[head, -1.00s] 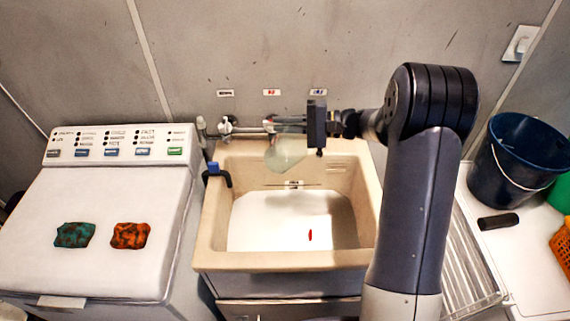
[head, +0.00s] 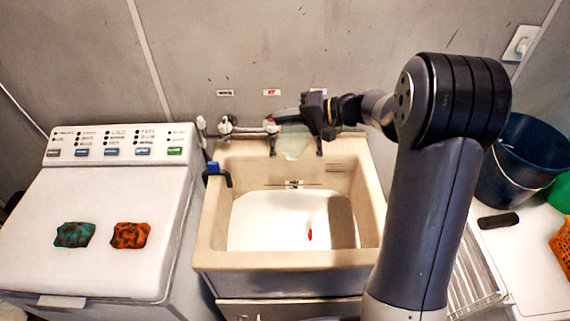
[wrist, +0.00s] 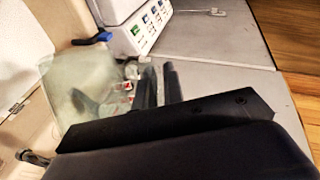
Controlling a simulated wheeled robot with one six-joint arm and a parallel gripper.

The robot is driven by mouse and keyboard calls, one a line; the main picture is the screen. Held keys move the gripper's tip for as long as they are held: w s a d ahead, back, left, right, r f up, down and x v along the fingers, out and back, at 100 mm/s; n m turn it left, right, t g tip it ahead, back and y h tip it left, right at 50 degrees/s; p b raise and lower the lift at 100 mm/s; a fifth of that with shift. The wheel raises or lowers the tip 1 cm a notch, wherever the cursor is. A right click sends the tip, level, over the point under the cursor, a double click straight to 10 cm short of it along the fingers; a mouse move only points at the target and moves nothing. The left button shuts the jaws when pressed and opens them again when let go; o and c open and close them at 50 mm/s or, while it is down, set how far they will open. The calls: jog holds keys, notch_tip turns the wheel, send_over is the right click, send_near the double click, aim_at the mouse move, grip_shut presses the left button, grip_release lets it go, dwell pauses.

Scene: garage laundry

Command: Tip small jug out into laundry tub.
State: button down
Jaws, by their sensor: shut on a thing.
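The small jug (head: 295,142) is translucent pale green and is held above the back part of the laundry tub (head: 210,240). My gripper (head: 292,122) is shut on the jug, near the back wall and the tub's taps. In the wrist view the jug (wrist: 82,82) is at the left, beyond my gripper's dark fingers (wrist: 160,88). The jug looks tilted, but its mouth and contents cannot be made out clearly. The tub is beige with a white floor, and a small red item (head: 310,235) shows low inside it.
A white washing machine (head: 90,200) with a teal cloth (head: 75,235) and an orange cloth (head: 131,235) stands left. At right are a dark bucket (head: 520,160), a black cylinder (head: 498,221) and an orange basket (head: 563,245).

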jog(key=n, duration=0.1)
jog(key=r+n+t+h, duration=0.1)
jog(key=n, duration=0.1)
jog(key=shift+s+t, duration=0.1)
jog(key=shift+t, duration=0.2)
jog(key=shift+r+n+t+h, duration=0.1)
jog(key=shift+n+t+h, duration=0.5)
jog(key=shift+n+h, duration=0.15)
jog(key=shift+r+n, duration=0.1)
jog(key=shift+n, duration=0.25)
jog(key=n+t+h+b, duration=0.1)
jog(key=n+t, duration=0.1)
jog(key=shift+r+n+b, duration=0.2)
jog(key=shift+n+b, duration=0.2)
jog(key=shift+r+n+t+h+b, duration=0.3)
jog(key=shift+n+t+h, duration=0.1)
jog(key=shift+t, duration=0.2)
